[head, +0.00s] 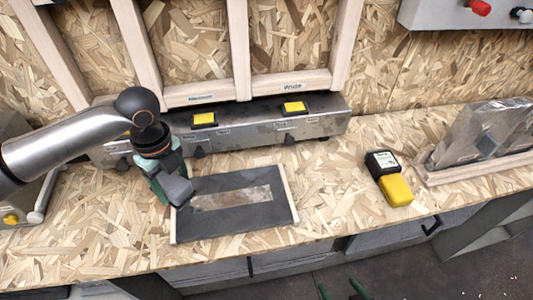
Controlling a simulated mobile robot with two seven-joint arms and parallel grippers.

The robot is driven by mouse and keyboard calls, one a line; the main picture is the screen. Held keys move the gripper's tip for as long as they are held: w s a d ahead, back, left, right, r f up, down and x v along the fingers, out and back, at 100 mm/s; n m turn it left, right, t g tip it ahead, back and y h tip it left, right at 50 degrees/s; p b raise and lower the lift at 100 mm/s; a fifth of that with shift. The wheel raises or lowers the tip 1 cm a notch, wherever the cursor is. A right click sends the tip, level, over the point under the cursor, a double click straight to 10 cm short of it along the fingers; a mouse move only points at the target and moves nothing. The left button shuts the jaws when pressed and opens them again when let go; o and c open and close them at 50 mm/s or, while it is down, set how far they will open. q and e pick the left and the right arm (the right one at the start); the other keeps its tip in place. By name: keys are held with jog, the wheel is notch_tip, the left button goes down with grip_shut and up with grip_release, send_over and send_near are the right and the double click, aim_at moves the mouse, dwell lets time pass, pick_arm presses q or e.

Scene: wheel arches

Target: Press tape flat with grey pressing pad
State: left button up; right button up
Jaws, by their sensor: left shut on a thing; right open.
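A dark flat panel (240,221) lies on the wooden bench between pale wooden strips. A brownish-silver strip of tape (232,198) runs across its middle. My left gripper (164,181) is shut on the grey pressing pad (178,190). The pad is at the panel's left side, just left of the tape's left end; I cannot tell if it touches the panel. My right gripper (343,290) shows only its green fingertips at the bottom edge, apart and empty, in front of the bench.
A yellow and black device (395,190) lies right of the panel. A metal rail (245,125) with yellow-topped parts runs along the back below a wooden frame. Clear sheets (482,135) stand in a wooden rack at the right. The bench between panel and device is free.

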pick_arm(q)
jog(key=shift+r+p, duration=1.3)
jog(key=shift+p, duration=0.15)
